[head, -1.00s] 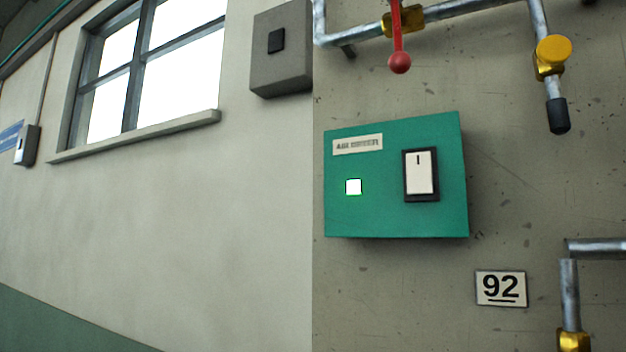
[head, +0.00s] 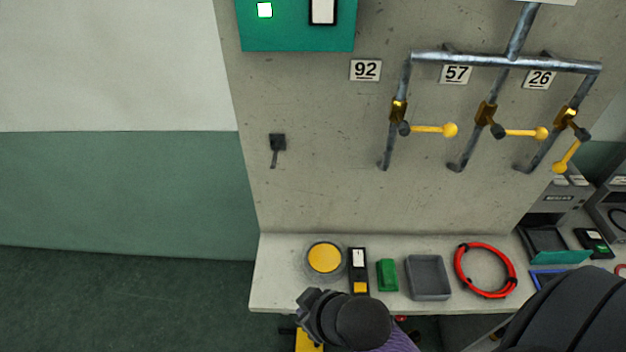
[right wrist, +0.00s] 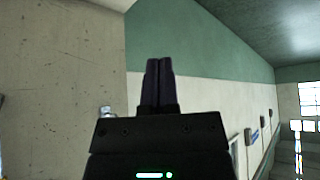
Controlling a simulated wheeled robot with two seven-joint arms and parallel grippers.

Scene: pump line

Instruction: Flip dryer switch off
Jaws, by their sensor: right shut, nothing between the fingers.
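The green dryer box (head: 295,36) is on the wall at the top left of the head view, cut off by the top edge. Its white rocker switch (head: 323,11) shows only its lower part, so its position cannot be told. My left gripper is not in view.
The bench (head: 285,295) holds a yellow-topped round item (head: 325,257), a grey tray (head: 429,277) and a red hose coil (head: 485,270). Pipes with yellow-handled valves (head: 433,130) run on the wall to the right. The wall below the box is mostly clear, with a small dark hook (head: 277,143).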

